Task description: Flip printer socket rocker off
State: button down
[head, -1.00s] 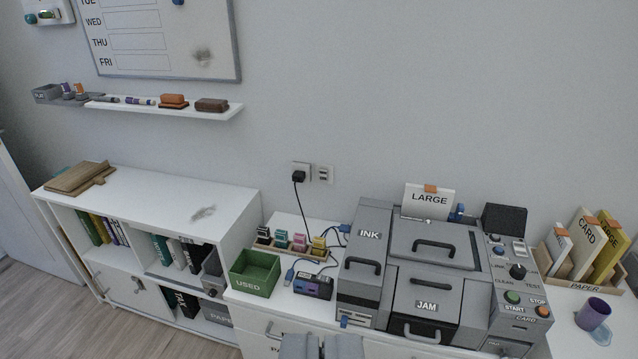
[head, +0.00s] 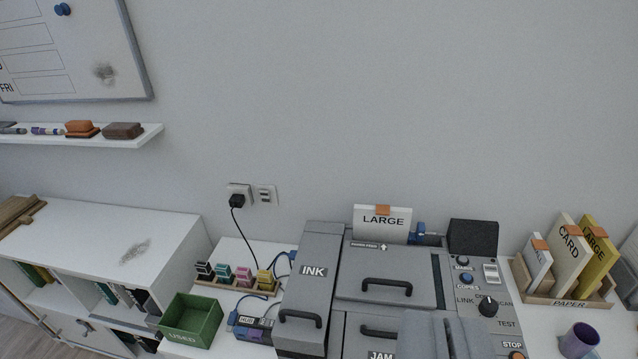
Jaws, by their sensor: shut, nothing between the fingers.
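The wall socket (head: 240,189) is a white plate left of centre on the grey wall, above the white desk. A black plug (head: 237,201) sits in it with a black cable hanging down. A second white plate (head: 265,195) with small dark marks is right beside it. The rocker and its position are too small to make out. My gripper (head: 447,325) is at the bottom edge, its two grey fingers shut and empty. It shows in front of the printer (head: 392,262), low and to the right of the socket, well apart from it.
An ink bottle rack (head: 236,286), a green USED box (head: 191,320) and a small hub (head: 252,327) stand below the socket. A wall shelf (head: 140,135) juts out at left. Paper holder (head: 565,300) and purple cup (head: 579,341) stand right. The wall around the socket is bare.

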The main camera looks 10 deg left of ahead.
aim_at(265, 195)
jog(key=u, duration=0.15)
jog(key=i, duration=1.25)
jog(key=u, duration=0.65)
